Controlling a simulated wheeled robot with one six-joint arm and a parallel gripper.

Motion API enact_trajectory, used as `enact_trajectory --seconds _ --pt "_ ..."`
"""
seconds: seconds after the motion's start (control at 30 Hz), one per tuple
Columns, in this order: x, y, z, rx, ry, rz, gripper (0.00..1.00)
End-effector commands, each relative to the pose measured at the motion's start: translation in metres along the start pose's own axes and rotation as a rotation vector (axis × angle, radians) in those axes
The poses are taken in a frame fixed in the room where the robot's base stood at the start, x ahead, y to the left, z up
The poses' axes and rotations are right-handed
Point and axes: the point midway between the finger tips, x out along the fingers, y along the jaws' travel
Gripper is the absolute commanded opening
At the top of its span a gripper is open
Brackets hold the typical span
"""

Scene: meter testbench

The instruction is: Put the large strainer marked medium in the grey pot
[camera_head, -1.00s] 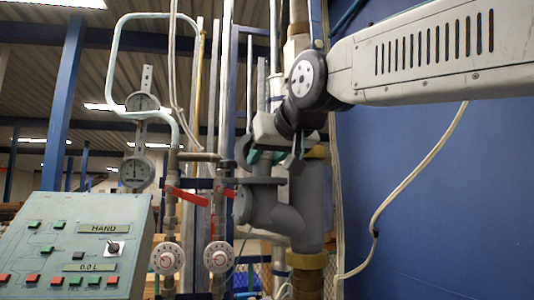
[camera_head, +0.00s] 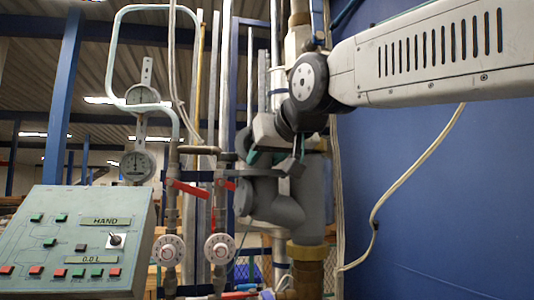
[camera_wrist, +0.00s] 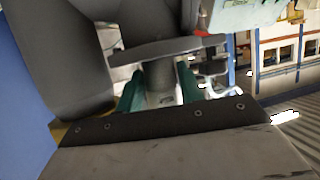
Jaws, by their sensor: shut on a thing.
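The grey pot (camera_head: 312,190) is a stout grey body on the vertical pipe, with a slanted side branch (camera_head: 275,208). Its rounded grey side also fills the upper left of the wrist view (camera_wrist: 70,60). My gripper (camera_head: 270,160) is at the branch's upper end. In the wrist view its green fingers (camera_wrist: 160,92) are shut on the short stem of a dark grey part with a flat plate (camera_wrist: 165,48). I cannot make out a strainer mesh or any marking. The pot's inside is hidden, and I cannot tell whether the plate touches it.
Red-handled valves (camera_head: 190,189) and white dials (camera_head: 168,250) stand close left of the pot. Gauges (camera_head: 138,165) and a green control panel (camera_head: 80,240) are farther left. A blue wall (camera_head: 440,200) with a cable is at right.

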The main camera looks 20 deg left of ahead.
Motion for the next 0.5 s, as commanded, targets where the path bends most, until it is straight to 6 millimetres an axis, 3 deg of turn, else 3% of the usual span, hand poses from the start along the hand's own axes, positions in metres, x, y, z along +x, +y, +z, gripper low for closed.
enact_trajectory --seconds 0.03,0.43,0.47,0.5 --pt "0.0088 -0.0001 0.0128 -0.002 -0.029 0.001 0.0" --pt "0.0098 0.0001 0.0156 -0.003 -0.029 0.002 0.0" --pt "0.0099 0.0001 0.0156 -0.003 -0.029 0.002 0.42" --pt "0.0099 0.0001 0.0155 -0.003 -0.029 0.002 0.53"
